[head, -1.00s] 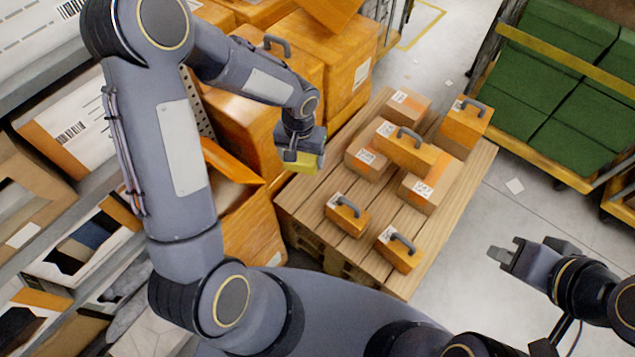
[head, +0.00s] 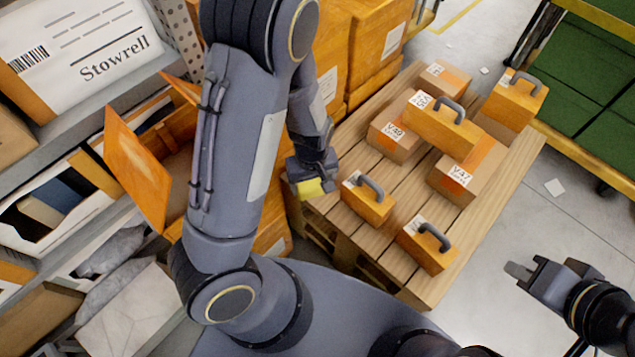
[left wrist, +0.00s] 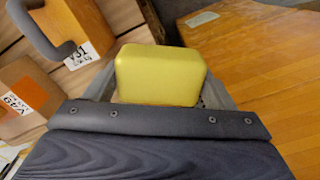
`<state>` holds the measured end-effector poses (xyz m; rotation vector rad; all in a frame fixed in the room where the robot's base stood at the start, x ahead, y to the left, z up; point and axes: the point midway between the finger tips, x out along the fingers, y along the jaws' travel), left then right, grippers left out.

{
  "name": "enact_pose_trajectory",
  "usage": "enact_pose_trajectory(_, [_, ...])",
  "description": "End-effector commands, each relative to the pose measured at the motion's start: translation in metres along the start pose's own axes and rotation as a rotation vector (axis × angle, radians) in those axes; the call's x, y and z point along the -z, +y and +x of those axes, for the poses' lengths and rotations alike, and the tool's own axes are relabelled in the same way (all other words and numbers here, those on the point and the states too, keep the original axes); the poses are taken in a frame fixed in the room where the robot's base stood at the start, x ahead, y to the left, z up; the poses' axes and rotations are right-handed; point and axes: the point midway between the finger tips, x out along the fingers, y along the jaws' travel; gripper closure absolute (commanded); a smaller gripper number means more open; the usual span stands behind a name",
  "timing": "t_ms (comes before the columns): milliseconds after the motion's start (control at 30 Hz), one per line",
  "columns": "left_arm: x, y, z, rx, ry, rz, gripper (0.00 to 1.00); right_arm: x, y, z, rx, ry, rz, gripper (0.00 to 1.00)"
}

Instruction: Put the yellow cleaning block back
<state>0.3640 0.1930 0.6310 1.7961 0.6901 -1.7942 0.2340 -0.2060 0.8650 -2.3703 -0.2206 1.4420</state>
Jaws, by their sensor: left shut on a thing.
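The yellow cleaning block (head: 310,188) is held in my left gripper (head: 308,178), which is shut on it. In the head view the block hangs just left of the pallet's near left edge, beside an orange case. In the left wrist view the yellow block (left wrist: 161,74) sticks out past the gripper's dark front edge; its rear part is hidden. My right gripper (head: 530,274) is empty at the lower right, over the floor, with its fingers apart.
A wooden pallet (head: 400,192) carries orange cases with grey handles, such as this one (head: 368,200), and brown cartons. An open orange box (head: 140,170) stands left of my left arm, by shelves with a Stowrell carton (head: 75,50). Green crates (head: 590,90) stand at the right.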

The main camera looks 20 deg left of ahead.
Motion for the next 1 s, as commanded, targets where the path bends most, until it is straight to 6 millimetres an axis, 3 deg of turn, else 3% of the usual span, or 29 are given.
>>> enact_pose_trajectory(33, [0.001,-0.002,0.016,0.000,0.001,-0.029,0.41,-0.006,0.006,0.013,0.000,0.000,0.000,1.00])
enact_pose_trajectory(333, [0.011,-0.004,0.034,0.000,0.000,-0.114,0.41,-0.013,0.012,0.026,0.000,0.001,0.000,1.00])
enact_pose_trajectory(700, [0.089,0.034,0.073,0.000,0.000,-0.113,0.41,-0.020,0.018,0.040,0.000,0.001,0.000,1.00])
enact_pose_trajectory(800, [0.102,0.039,0.095,0.002,-0.002,-0.113,0.41,-0.023,0.021,0.045,0.000,0.001,0.000,1.00])
enact_pose_trajectory(1000, [0.119,0.049,0.115,0.001,-0.002,-0.111,0.41,-0.025,0.022,0.049,0.000,0.000,0.000,1.00])
